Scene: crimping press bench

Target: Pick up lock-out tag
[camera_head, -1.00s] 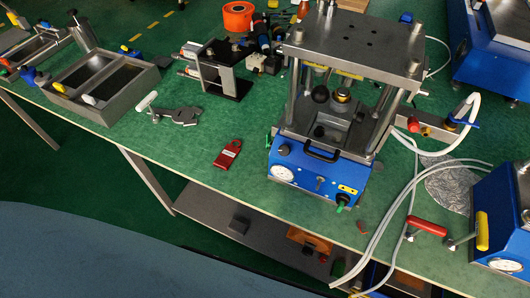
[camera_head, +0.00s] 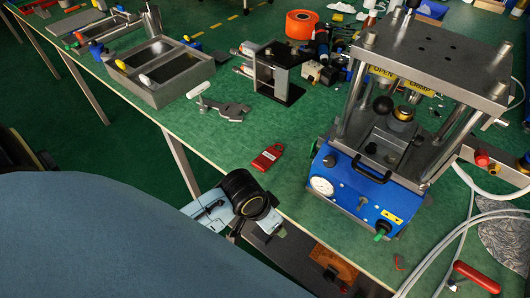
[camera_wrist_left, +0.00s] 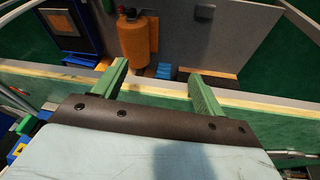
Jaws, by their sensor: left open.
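The red lock-out tag (camera_head: 267,158) lies flat on the green bench top in the head view, left of the blue press and near the front edge. A pale label shows on it. My left arm comes in low in the head view, its wrist in front of the bench edge and below the tag in the picture. My left gripper (camera_wrist_left: 159,72) shows in the left wrist view with its two green fingers apart and nothing between them. The tag is not visible in that wrist view. My right gripper is not in view.
The crimping press (camera_head: 365,190) stands right of the tag. A grey metal tool (camera_head: 225,108) and a two-well tray (camera_head: 160,95) lie to the left. A black-topped fixture (camera_head: 275,75) stands behind. The bench around the tag is clear. An orange item (camera_head: 333,262) sits below the bench.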

